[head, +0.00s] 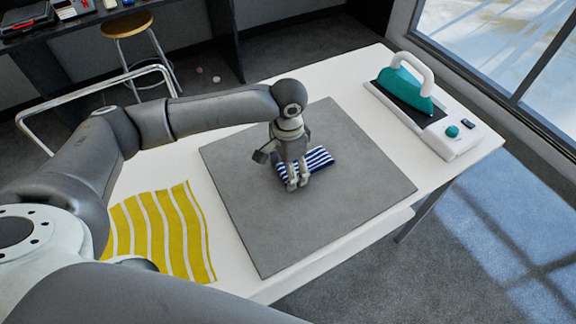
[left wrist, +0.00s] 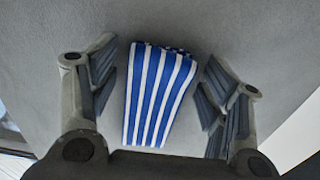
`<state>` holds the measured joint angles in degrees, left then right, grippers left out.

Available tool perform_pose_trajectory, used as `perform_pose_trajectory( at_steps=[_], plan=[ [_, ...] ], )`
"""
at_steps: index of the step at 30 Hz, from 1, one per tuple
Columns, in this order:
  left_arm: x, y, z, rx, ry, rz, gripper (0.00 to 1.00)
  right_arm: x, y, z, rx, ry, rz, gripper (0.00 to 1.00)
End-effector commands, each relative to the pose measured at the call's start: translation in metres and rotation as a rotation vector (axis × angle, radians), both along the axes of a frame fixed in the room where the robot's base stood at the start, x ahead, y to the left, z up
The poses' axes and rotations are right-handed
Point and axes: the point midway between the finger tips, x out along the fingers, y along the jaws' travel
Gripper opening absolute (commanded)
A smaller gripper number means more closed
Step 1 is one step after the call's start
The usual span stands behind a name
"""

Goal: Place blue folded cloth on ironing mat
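The blue folded cloth (head: 320,158), with blue and white stripes, lies on the grey ironing mat (head: 260,225), near the mat's middle. In the head view my left gripper (head: 297,181) points down over the cloth and hides part of it. In the left wrist view the cloth (left wrist: 158,95) sits between the spread fingers of my left gripper (left wrist: 160,100), with a gap on each side. The left gripper is open and not holding the cloth. My right gripper is not in view.
A yellow and white striped cloth (head: 165,235) lies on the white table (head: 165,172) left of the mat. A teal and white iron (head: 405,88) stands on its base (head: 455,143) at the right end. A stool (head: 128,24) stands beyond the table. The mat around the cloth is clear.

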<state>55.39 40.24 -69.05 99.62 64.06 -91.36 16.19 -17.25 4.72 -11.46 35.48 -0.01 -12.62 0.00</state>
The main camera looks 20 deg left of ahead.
Motion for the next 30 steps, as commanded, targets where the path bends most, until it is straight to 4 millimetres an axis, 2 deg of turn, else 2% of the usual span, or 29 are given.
perform_pose_trajectory(
  at_steps=[8, 11, 14, 24, 30],
  plan=[
    [0.000, 0.000, 0.001, 0.000, -0.001, 0.000, 0.72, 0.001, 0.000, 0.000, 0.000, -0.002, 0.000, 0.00],
    [0.001, 0.000, 0.007, 0.000, -0.003, 0.000, 0.72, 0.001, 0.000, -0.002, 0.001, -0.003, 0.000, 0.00],
    [0.001, 0.000, 0.021, -0.001, -0.004, 0.000, 0.72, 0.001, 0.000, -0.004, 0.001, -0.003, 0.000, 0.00],
    [0.001, -0.001, 0.092, -0.002, -0.005, 0.000, 0.72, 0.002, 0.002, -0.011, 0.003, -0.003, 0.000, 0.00],
    [0.000, 0.000, 0.117, 0.000, -0.002, 0.001, 0.72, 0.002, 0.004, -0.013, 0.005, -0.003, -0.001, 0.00]
  ],
)
